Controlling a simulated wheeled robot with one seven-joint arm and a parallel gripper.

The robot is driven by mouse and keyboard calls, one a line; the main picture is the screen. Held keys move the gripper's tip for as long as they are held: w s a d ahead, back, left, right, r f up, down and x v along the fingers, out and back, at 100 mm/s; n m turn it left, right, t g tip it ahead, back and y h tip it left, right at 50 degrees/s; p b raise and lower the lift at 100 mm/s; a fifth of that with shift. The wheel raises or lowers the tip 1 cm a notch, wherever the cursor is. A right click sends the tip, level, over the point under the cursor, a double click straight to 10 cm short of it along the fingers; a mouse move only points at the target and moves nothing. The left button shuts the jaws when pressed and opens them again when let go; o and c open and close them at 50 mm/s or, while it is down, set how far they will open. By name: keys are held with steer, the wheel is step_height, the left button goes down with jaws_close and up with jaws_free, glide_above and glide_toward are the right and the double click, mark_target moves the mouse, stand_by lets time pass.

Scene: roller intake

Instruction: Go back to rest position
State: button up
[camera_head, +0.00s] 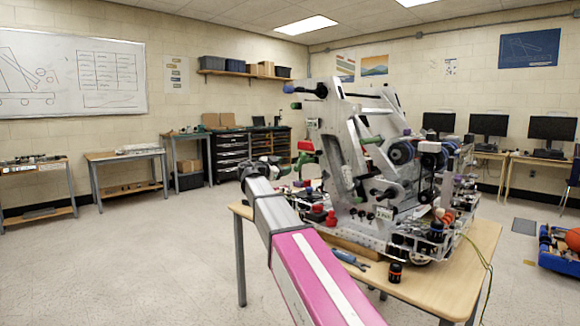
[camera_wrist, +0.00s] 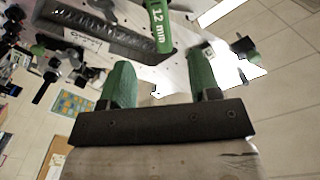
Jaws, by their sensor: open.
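My arm reaches forward from the bottom of the head view, with my gripper (camera_head: 262,170) near the left side of a large metal roller intake mechanism (camera_head: 345,150). In the wrist view my gripper (camera_wrist: 161,78) shows two green fingers, apart, with nothing between them. A green part marked "12 mm" (camera_wrist: 159,25) sits beyond the fingertips, against the mechanism's pale metal plate (camera_wrist: 185,65). I see no contact between the fingers and this part. In the head view the fingertips are too small to make out clearly.
The mechanism stands on a wooden table (camera_head: 455,270). A blue-handled tool (camera_head: 349,259) and a small black and orange part (camera_head: 395,273) lie near its front edge. A blue bin (camera_head: 560,250) is on the floor at right. The floor at left (camera_head: 130,250) is clear.

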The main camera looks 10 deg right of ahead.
steer(key=s+d+f+n+g+y, duration=0.2)
steer(key=s+f+n, duration=0.15)
steer(key=f, duration=0.65)
steer(key=s+d+f+n+g+y, duration=0.2)
steer(key=s+f, duration=0.3)
steer(key=f, duration=0.6)
steer(key=s+d+f+n+g+y, duration=0.25)
steer(key=s+f, duration=0.25)
steer(key=f, duration=0.5)
steer(key=s+a+f+n+g+y, duration=0.2)
steer(key=s+f+n+y, duration=0.6)
steer(key=s+f, duration=1.2)
steer(key=shift+s+a+n+g, duration=0.15)
steer(key=shift+s+n+g, duration=0.25)
steer(key=shift+g, duration=0.65)
